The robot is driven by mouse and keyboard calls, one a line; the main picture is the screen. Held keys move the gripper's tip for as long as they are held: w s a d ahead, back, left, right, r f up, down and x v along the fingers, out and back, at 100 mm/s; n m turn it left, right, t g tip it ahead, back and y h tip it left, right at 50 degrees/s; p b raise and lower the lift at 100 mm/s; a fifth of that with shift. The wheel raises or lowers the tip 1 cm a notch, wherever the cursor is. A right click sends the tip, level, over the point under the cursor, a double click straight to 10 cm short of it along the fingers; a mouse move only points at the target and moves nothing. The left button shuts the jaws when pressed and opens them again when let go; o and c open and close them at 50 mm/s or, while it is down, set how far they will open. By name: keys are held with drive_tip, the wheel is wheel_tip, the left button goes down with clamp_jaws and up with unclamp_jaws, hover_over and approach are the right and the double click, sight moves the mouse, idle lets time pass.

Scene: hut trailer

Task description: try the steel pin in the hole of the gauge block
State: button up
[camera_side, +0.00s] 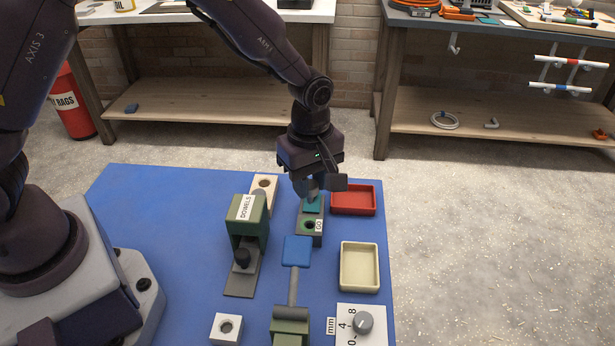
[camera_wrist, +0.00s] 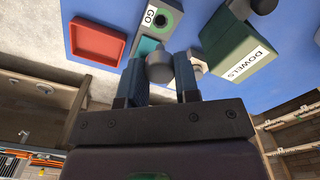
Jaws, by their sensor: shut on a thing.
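The steel pin (camera_wrist: 160,68) is a grey cylinder between the two fingers in the wrist view. My gripper (camera_wrist: 161,82) is shut on it. In the side view my gripper (camera_side: 312,188) points down over the far end of the gauge block (camera_side: 304,239). The gauge block is grey, with a green-ringed hole and a GO label at its near end and a teal part at its far end. It also shows in the wrist view (camera_wrist: 174,8). The fingers hide most of the pin in the side view. I cannot tell whether its lower end touches the block.
A red tray (camera_side: 375,199) is close right of my gripper, with a cream tray (camera_side: 343,268) nearer. A green DOWELS dispenser (camera_side: 238,210) and wooden holed block (camera_side: 266,181) stand left. A blue-topped lever (camera_side: 297,250), white holed block (camera_side: 218,336) and mm dial (camera_side: 363,322) are nearer.

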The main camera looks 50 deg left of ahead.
sight(310, 202)
drive_tip(key=shift+f, duration=2.65)
drive_tip(key=shift+f, duration=1.8)
drive_tip(key=o, duration=1)
drive_tip(key=shift+w, duration=0.15)
drive_tip(key=shift+r, duration=0.15)
drive_tip(key=shift+w+r, duration=0.1)
drive_tip(key=shift+r, duration=0.2)
drive_tip(key=r, duration=1.2)
drive_tip(key=shift+s, duration=0.4)
